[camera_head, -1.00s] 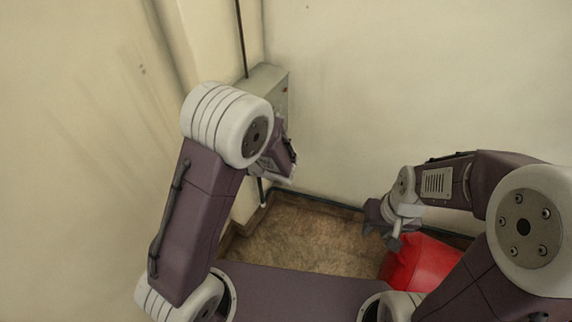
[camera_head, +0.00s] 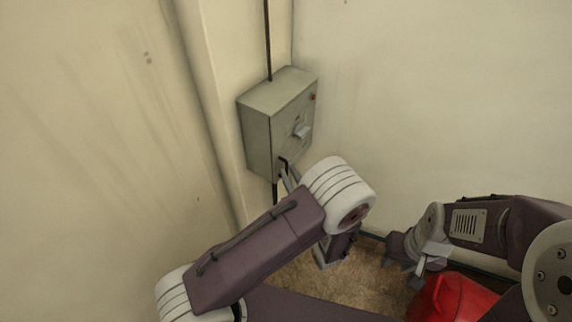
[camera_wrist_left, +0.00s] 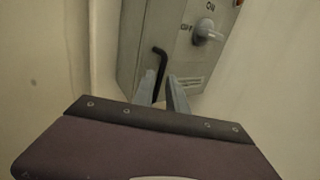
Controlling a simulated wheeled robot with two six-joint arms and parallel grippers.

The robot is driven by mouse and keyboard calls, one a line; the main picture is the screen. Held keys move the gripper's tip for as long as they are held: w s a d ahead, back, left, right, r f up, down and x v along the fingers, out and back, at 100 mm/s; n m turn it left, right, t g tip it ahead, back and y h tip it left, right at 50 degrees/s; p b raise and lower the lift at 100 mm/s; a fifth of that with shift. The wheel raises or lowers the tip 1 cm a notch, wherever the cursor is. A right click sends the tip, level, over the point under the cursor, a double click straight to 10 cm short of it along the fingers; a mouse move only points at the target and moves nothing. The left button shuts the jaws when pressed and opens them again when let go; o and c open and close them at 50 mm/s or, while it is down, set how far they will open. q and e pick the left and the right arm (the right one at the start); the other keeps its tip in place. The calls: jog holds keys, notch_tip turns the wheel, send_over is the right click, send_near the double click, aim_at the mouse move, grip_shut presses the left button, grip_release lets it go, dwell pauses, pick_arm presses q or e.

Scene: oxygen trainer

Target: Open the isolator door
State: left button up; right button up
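The isolator (camera_head: 258,140) is a grey-green metal box on the wall, its door face turned right. A pale rotary switch (camera_head: 301,130) sits on the door; in the left wrist view the switch (camera_wrist_left: 208,33) has "ON" printed above it. A black bent door handle (camera_wrist_left: 158,68) is at the door's lower left. My left gripper (camera_wrist_left: 164,88) has its fingers apart, with the handle's lower part between them; contact is unclear. In the head view my left gripper (camera_head: 287,180) is just below the box, partly behind my arm. My right gripper (camera_head: 403,262) is at lower right, away from the box.
A red object (camera_head: 452,298) lies at lower right, below my right gripper. A dark conduit (camera_head: 267,40) runs up from the box. Walls meet in a corner beside it. Brown floor (camera_head: 340,285) shows below. The wall right of the box is clear.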

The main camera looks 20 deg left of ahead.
pick_arm(q)
jog(key=shift+w+a+r, duration=0.1)
jog(key=shift+w+a, duration=0.1)
grip_shut()
dwell(1.4)
